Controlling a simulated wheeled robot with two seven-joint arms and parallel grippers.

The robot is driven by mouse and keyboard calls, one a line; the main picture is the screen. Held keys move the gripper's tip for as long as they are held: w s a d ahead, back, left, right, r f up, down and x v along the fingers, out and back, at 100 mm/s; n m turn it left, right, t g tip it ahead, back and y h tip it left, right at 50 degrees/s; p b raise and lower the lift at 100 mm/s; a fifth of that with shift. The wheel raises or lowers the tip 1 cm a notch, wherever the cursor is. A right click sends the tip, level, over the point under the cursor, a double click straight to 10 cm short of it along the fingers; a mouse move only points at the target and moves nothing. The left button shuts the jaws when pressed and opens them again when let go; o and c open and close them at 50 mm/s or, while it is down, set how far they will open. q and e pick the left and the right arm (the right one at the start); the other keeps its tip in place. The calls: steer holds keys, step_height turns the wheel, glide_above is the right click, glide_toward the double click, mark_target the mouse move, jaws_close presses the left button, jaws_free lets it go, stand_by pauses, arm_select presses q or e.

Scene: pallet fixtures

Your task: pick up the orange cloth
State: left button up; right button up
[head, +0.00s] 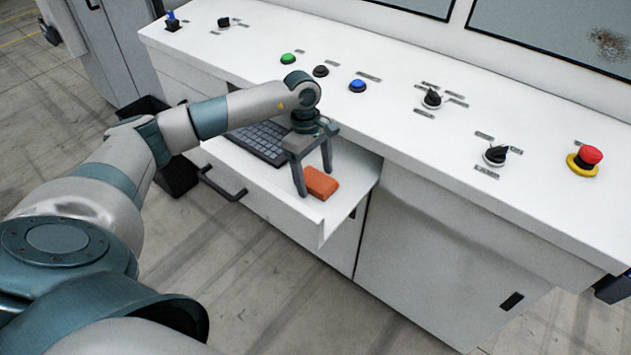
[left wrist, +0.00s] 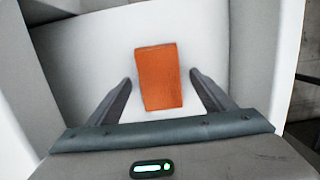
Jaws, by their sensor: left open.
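The orange cloth (head: 321,183) is a small folded block lying on the white pull-out drawer of the console. In the left wrist view the cloth (left wrist: 159,77) lies between and a little beyond the two fingers. My left gripper (head: 314,182) points down over the drawer, open, with one finger on each side of the cloth's near part in the wrist view (left wrist: 160,84). I see a gap between the cloth and each finger there. The exact height of the fingertips above the drawer is hard to tell. My right gripper is in neither view.
A dark keyboard (head: 258,141) lies in the drawer (head: 287,200) left of the cloth. The console top (head: 390,125) overhangs behind it, with buttons, knobs and a red emergency stop (head: 590,155). A dark bin (head: 178,175) stands on the floor at left.

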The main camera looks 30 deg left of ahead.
mark_target(318, 180)
arm_select(q)
steer(key=c, duration=1.2)
steer(key=shift+r, duration=0.1)
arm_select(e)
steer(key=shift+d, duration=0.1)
